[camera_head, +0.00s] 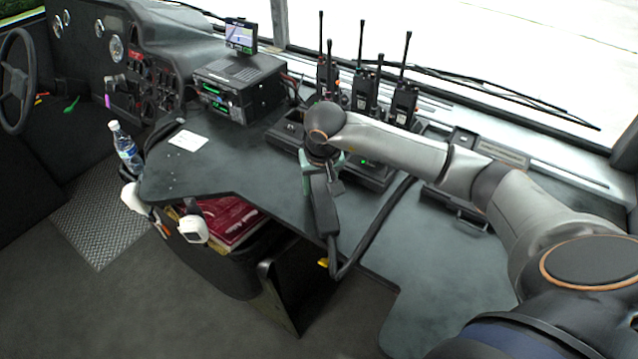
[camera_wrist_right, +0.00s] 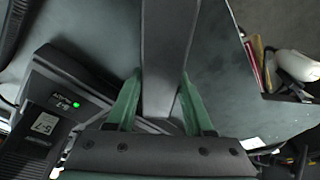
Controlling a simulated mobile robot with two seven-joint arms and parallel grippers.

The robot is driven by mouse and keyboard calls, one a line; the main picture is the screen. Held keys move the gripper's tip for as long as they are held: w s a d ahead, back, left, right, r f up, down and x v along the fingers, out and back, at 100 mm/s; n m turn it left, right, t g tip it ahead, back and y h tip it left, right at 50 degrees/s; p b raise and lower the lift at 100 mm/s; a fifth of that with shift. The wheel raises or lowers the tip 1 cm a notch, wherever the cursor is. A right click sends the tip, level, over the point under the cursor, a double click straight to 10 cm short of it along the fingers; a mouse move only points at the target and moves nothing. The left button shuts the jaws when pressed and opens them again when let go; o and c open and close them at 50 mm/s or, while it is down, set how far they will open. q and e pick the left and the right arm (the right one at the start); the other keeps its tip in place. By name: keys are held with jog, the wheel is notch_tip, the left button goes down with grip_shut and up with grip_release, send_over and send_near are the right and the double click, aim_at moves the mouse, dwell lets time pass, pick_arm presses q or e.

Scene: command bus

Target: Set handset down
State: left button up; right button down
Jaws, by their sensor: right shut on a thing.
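The black handset (camera_head: 323,207) is a long dark bar, held over the dark desk (camera_head: 245,165) close to its front edge. My right gripper (camera_head: 322,162) is shut on its upper end. In the right wrist view the green fingers of my right gripper (camera_wrist_right: 160,105) stand on either side of the handset (camera_wrist_right: 168,50). I cannot tell whether the handset touches the desk. A thick black cable (camera_head: 375,232) runs down beside it and over the desk edge. My left gripper is not in view.
Several radios with antennas (camera_head: 364,90) stand in chargers behind my right gripper. A radio unit with a small screen (camera_head: 240,85) sits to their left. A white card (camera_head: 188,140) and a bottle (camera_head: 126,148) are at the left. The desk at front right (camera_head: 440,260) is clear.

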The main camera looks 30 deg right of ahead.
aim_at(322, 194)
jog(key=shift+f, duration=0.15)
jog(key=shift+c, duration=1.4)
grip_release()
jog(key=v, duration=1.2)
jog(key=shift+r, duration=0.2)
